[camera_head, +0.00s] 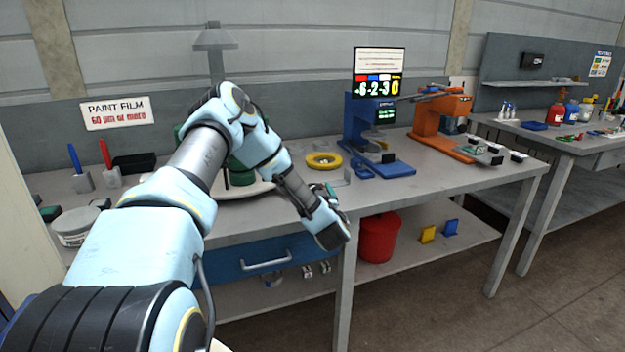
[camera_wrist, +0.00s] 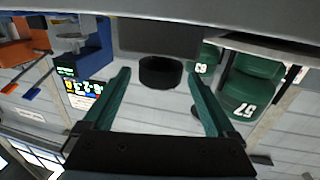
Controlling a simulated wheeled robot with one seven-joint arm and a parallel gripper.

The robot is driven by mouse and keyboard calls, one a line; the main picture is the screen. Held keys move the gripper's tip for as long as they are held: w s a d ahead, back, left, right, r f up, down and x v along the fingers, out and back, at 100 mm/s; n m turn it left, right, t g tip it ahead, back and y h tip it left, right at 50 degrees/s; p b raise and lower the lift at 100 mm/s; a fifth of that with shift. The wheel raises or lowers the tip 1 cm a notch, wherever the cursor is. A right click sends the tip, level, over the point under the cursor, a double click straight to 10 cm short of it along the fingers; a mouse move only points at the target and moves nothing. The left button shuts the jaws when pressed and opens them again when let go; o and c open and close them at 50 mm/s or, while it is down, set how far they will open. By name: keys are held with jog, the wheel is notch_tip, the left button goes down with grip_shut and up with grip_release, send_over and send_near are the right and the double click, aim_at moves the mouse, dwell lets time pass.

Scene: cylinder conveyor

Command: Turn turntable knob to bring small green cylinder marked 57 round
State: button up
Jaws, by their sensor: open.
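My gripper (camera_wrist: 159,75) is open in the wrist view, where the scene appears upside down. A black round knob (camera_wrist: 160,73) sits centred between its two green fingertips, with a gap on each side; I cannot tell how deep it lies between them. A green cylinder marked 57 (camera_wrist: 252,98) is at the right in the wrist view, the nearer and larger of the two there. A green cylinder marked 63 (camera_wrist: 204,60) is beside it. In the head view my arm largely covers the pale turntable (camera_head: 250,190) and the green cylinders (camera_head: 243,174), and the knob is hidden.
A yellow ring dish (camera_head: 324,160), a blue device (camera_head: 385,168) and an orange device (camera_head: 440,130) stand right of my arm. A display (camera_head: 379,73) stands behind. A blue drawer (camera_head: 240,262) and a red bin (camera_head: 379,238) are below the tabletop.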

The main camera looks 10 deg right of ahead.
jog(key=shift+w+d+p, duration=0.15)
jog(key=shift+w+p, duration=0.45)
jog(key=shift+w, duration=1.75)
jog(key=c, duration=1.3)
jog(key=shift+c, duration=0.3)
